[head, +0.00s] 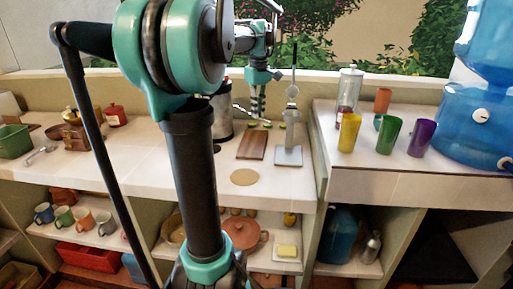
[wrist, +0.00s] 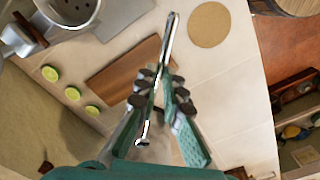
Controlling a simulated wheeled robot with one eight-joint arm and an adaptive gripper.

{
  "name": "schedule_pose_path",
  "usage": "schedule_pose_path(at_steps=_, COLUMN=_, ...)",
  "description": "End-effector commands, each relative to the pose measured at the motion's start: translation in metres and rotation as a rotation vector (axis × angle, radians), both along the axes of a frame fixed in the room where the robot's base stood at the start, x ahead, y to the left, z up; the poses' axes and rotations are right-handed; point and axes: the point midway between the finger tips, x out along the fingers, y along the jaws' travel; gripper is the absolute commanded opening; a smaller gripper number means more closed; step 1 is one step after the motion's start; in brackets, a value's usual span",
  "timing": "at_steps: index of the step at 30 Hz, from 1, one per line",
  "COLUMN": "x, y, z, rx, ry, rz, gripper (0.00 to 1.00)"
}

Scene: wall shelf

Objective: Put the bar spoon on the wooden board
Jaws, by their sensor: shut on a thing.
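The bar spoon (wrist: 168,40) is a long, thin silver rod. In the wrist view it runs between the fingers, with one end beyond the tips and the other end back near the palm. My gripper (wrist: 160,78) is shut on it. The head view shows my gripper (head: 258,95) above the back of the counter, with the spoon small and hard to make out. The wooden board (head: 251,146) lies flat and bare on the counter below. In the wrist view the board (wrist: 115,78) is left of the fingers, partly hidden by them.
A metal press (head: 292,100) with an upright handle stands on a grey base right of the board. Several lime halves (wrist: 72,93) lie behind the board, and a round mat (head: 244,177) lies in front. Coloured cups (head: 388,135) stand on the right counter.

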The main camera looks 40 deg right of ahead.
Motion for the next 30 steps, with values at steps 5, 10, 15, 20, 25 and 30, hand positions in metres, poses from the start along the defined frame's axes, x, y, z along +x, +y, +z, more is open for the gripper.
schedule_pose_path(at_steps=5, x=0.000, y=0.000, z=-0.045, rx=0.000, ry=0.000, rz=0.000, gripper=0.00)
schedule_pose_path(at_steps=10, x=0.000, y=0.000, z=-0.086, rx=0.000, ry=0.000, rz=0.000, gripper=0.00)
schedule_pose_path(at_steps=15, x=0.000, y=0.000, z=-0.114, rx=0.000, ry=0.000, rz=0.000, gripper=0.00)
schedule_pose_path(at_steps=20, x=0.000, y=0.000, z=-0.125, rx=0.000, ry=0.000, rz=0.000, gripper=0.00)
schedule_pose_path(at_steps=25, x=0.000, y=0.000, z=-0.147, rx=0.000, ry=0.000, rz=0.000, gripper=0.00)
schedule_pose_path(at_steps=30, x=0.000, y=0.000, z=-0.161, rx=0.000, ry=0.000, rz=0.000, gripper=0.00)
